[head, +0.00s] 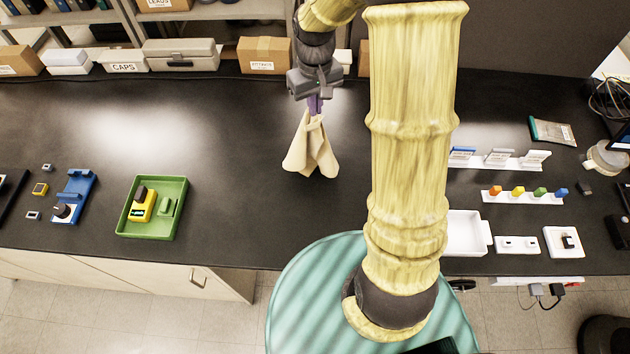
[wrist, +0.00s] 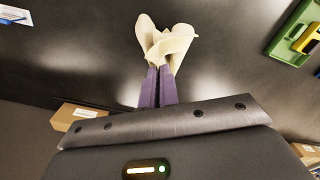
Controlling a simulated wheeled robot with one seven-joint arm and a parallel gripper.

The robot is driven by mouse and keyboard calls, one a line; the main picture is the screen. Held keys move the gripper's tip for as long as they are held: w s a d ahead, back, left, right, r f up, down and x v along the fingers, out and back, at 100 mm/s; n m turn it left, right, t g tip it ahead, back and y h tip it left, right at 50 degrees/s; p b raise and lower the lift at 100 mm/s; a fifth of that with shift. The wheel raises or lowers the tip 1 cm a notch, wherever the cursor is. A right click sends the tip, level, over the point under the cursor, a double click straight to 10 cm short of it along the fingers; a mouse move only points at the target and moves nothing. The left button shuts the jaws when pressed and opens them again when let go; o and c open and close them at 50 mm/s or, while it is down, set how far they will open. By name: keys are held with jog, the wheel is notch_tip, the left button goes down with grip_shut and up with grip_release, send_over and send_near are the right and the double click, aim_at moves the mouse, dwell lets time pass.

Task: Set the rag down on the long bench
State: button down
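A cream-coloured rag (head: 311,146) hangs in loose folds from my gripper (head: 315,104) in the head view. My gripper's purple fingers are shut on the top of the rag. In the wrist view the rag (wrist: 165,42) spreads out beyond the fingertips (wrist: 158,70). The long bench (head: 240,120) has a black top and lies beneath the rag. I cannot tell whether the rag's lower end touches the bench top.
A green tray (head: 178,222) holding a yellow item stands to the left. A blue fixture (head: 78,195) is farther left. Boxes, including a cardboard one (head: 264,55), line the back edge. White racks and trays (head: 465,233) are at the right. The bench around the rag is clear.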

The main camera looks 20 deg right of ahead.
notch_tip(320, 180, down, 3)
jog(key=shift+b, duration=0.85)
jog(key=w+r+n, duration=0.2)
jog(key=w+n, duration=0.3)
jog(key=w, duration=1.3)
jog(key=s+f, duration=0.8)
jog(key=s, duration=0.2)
jog(key=s+f, duration=0.9)
jog(key=s, duration=0.2)
jog(key=s+f, duration=0.9)
jog(key=s, duration=0.1)
jog(key=shift+s, duration=0.25)
